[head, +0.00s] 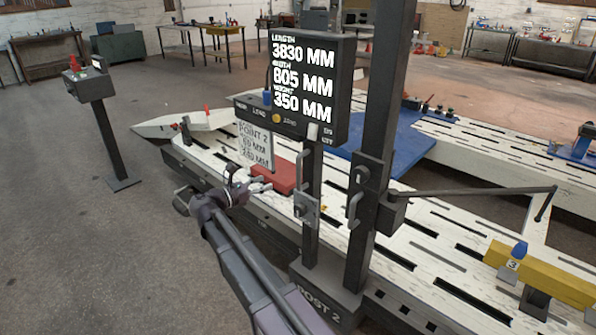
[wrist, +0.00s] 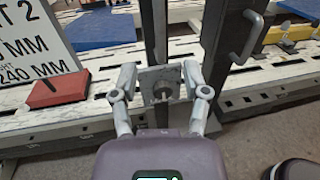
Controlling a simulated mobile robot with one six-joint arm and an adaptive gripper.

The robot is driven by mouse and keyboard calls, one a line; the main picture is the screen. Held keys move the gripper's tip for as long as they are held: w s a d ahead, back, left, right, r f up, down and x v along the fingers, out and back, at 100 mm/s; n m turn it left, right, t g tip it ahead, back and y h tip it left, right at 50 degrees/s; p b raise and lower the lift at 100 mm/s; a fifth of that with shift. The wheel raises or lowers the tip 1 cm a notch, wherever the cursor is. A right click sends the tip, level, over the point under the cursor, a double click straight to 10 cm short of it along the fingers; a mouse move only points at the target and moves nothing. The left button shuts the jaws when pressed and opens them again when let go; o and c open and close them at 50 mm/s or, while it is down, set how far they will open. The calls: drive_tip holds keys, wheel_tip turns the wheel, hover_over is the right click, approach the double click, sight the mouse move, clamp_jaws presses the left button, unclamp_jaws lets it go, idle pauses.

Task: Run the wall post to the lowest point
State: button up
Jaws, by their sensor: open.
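The handle also shows in the wrist view (wrist: 250,40). Left of it, a thinner post bears a grey plate with a round knob (head: 304,208). My gripper (head: 262,184) is open, left of that plate. In the wrist view my fingers (wrist: 160,82) stand either side of the knob (wrist: 162,92); contact cannot be told.
A display (head: 305,85) reads length 3830, width 805, height 350 MM. A red block (head: 272,178) lies on the slotted white bench (head: 425,225). A yellow beam (head: 545,275) is at right.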

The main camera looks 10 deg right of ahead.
hover_over(298, 186)
drive_tip(key=shift+w+d, duration=0.2)
drive_tip(key=shift+w, duration=0.15)
idle(0.4)
clamp_jaws()
drive_tip(key=shift+a, duration=0.1)
